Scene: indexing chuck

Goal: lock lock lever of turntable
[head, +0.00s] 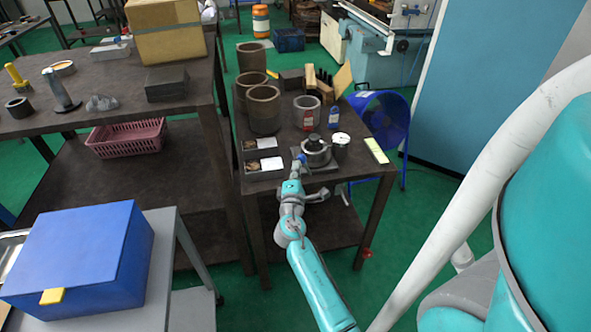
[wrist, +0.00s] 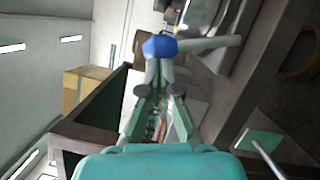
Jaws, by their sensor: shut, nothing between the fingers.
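The turntable (head: 317,154) is a round grey chuck on a flat base, standing on the dark table. Its lock lever shows in the wrist view as a grey bar (wrist: 210,43) ending in a blue knob (wrist: 159,46). In the head view the blue knob (head: 301,157) is small, at the chuck's left side. My gripper (wrist: 160,70) is shut and empty, its fingertips right at the knob; I cannot tell whether they touch it. In the head view my gripper (head: 299,167) is small and partly hidden by my arm.
Large grey cylinders (head: 263,110) and a red-labelled ring (head: 306,113) stand behind. A pale green pad (head: 376,151) lies near the table's right edge.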

